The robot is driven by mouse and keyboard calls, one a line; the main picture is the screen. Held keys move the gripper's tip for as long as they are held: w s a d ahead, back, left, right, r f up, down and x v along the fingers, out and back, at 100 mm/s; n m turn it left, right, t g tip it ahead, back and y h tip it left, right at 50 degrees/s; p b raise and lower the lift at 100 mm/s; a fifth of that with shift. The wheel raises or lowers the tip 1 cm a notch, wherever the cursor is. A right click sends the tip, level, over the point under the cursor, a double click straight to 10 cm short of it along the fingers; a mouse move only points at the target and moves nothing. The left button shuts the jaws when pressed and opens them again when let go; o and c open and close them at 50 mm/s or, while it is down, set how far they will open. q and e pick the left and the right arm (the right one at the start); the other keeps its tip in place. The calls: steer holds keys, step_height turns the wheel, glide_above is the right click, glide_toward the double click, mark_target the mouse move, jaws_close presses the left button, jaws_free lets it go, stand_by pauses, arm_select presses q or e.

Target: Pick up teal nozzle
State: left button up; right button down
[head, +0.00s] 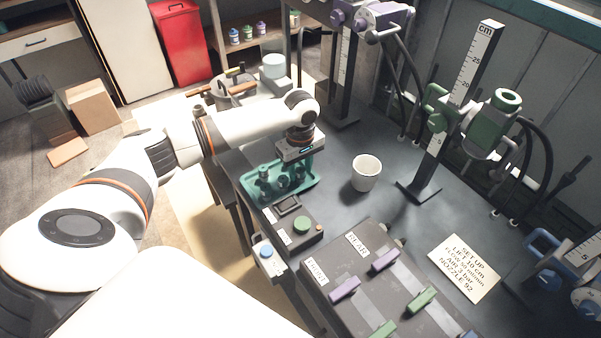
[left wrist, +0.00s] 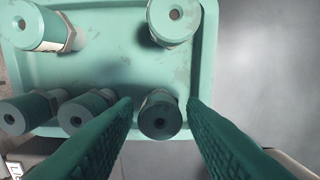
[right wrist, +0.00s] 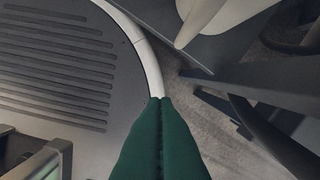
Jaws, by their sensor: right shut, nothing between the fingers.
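A teal tray (head: 252,189) holding several teal nozzles (head: 264,172) stands on the dark bench. In the left wrist view the tray (left wrist: 110,60) is seen from above. One teal nozzle (left wrist: 160,117) stands between the fingers of my left gripper (left wrist: 162,106), which are open to either side of it. Other nozzles stand at the tray's upper left (left wrist: 40,28), upper middle (left wrist: 172,20) and lower left (left wrist: 75,115). In the head view my left gripper (head: 297,165) is over the tray, its fingertips partly hidden. My right gripper (right wrist: 161,105) is shut and empty, away from the tray.
A white cup (head: 366,173) stands right of the tray. A button box (head: 302,228) and a panel with coloured handles (head: 340,255) are in front. Stands with rulers (head: 470,75) rise behind. A printed card (head: 464,268) lies at right.

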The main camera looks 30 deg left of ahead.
mark_target(300, 169)
arm_select(q)
steer(key=shift+f, duration=0.7)
steer(key=c, duration=0.8)
steer(key=shift+o, duration=0.2)
step_height(300, 169, up, 10)
steer(key=shift+r, duration=0.1)
